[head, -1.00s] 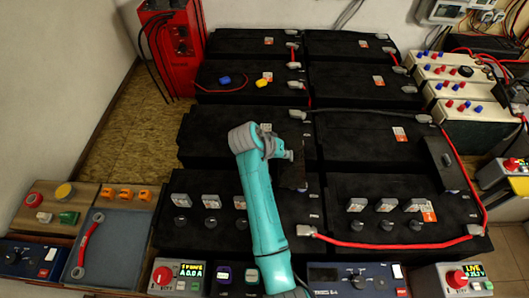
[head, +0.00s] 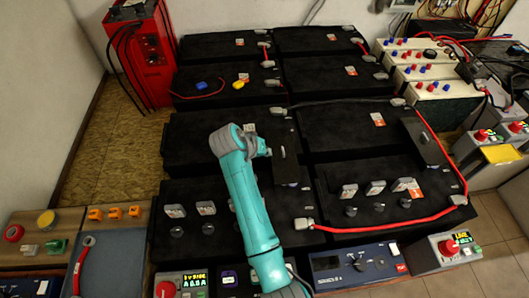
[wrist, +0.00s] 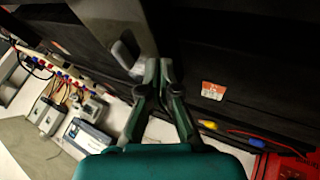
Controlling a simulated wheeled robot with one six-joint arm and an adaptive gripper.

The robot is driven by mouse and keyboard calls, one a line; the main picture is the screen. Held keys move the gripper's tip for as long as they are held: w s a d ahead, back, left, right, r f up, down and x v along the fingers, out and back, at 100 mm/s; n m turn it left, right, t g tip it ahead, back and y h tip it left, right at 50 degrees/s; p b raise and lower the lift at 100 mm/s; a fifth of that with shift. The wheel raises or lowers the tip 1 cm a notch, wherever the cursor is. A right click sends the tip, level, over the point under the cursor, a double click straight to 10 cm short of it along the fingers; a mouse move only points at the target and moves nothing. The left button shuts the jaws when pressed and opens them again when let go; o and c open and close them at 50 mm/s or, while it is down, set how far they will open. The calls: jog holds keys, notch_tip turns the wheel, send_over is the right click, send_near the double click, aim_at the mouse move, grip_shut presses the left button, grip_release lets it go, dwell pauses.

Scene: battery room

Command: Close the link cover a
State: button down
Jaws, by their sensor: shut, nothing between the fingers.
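A dark, narrow plate (head: 287,165), which looks like a link cover, sits near the gap between the middle batteries, just right of my gripper (head: 268,153) in the head view. A similar dark plate (head: 428,145) stands over the right-hand batteries; no label shows which is cover a. In the wrist view my gripper (wrist: 163,66) has its fingers together and empty. A grey-brown bar (wrist: 135,22), perhaps the near plate, runs just beyond the fingertips. Whether they touch it, and the plate's exact tilt, I cannot tell.
Black batteries (head: 215,137) fill the middle. Raised grey caps (head: 376,187) stand on the front ones, and a red cable (head: 370,229) runs along the right. Instrument boxes (head: 355,262) line the front edge. A red charger (head: 140,50) stands at back left.

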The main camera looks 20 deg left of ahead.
jog(key=v, duration=1)
jog(key=shift+s+a, duration=0.1)
jog(key=shift+a, duration=0.05)
